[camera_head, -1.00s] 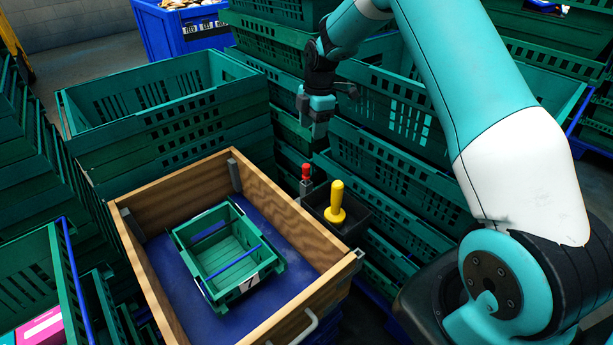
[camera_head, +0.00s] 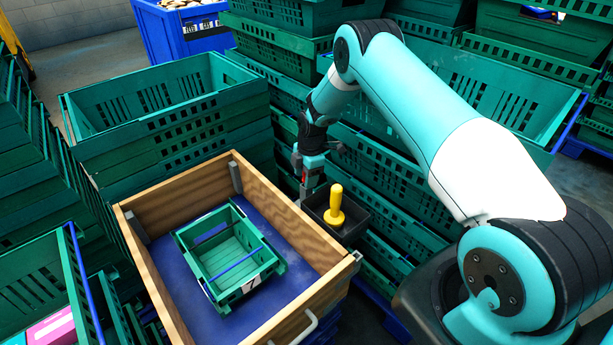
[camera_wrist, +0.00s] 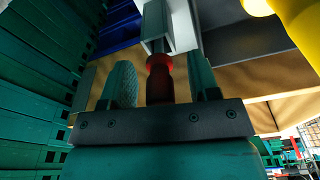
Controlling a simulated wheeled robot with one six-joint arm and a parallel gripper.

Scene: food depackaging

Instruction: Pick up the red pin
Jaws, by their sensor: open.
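The red pin (camera_wrist: 159,78) shows in the wrist view, upright in a grey metal bracket, between the two fingers of my gripper (camera_wrist: 162,85). The fingers stand apart on either side of it, with a visible gap to the right finger. I cannot tell whether a finger touches the pin.
A yellow-handled tool (camera_head: 335,203) stands in a small black bin (camera_head: 352,230) just right of my gripper. The wooden box (camera_head: 293,220) holds a small green crate (camera_head: 274,276). Stacked green crates (camera_head: 165,115) crowd the left and back.

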